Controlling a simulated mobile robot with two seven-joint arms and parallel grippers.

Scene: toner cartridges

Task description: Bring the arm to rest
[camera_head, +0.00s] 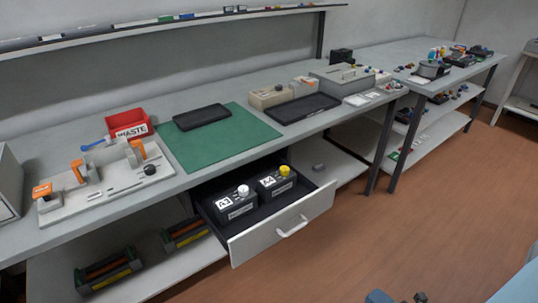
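Only small blue and dark parts of my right arm or gripper (398,298) show at the bottom edge, over the floor. They are cut off, so I cannot tell the fingers' state or see anything held. They are apart from the bench and the drawer. My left gripper is not in view. The open drawer (272,238) under the bench holds two black toner cartridges. The cartridge marked A3 (236,206) has a white cap, and the cartridge marked A4 (277,185) has a yellow cap. Both stand upright.
The bench (240,152) carries a green mat (222,140), a black tray (302,108), a red waste bin (130,123) and a pale fixture (105,185) with orange parts. More cartridges lie on the lower shelf (150,278). The brown floor (400,235) at the right is clear.

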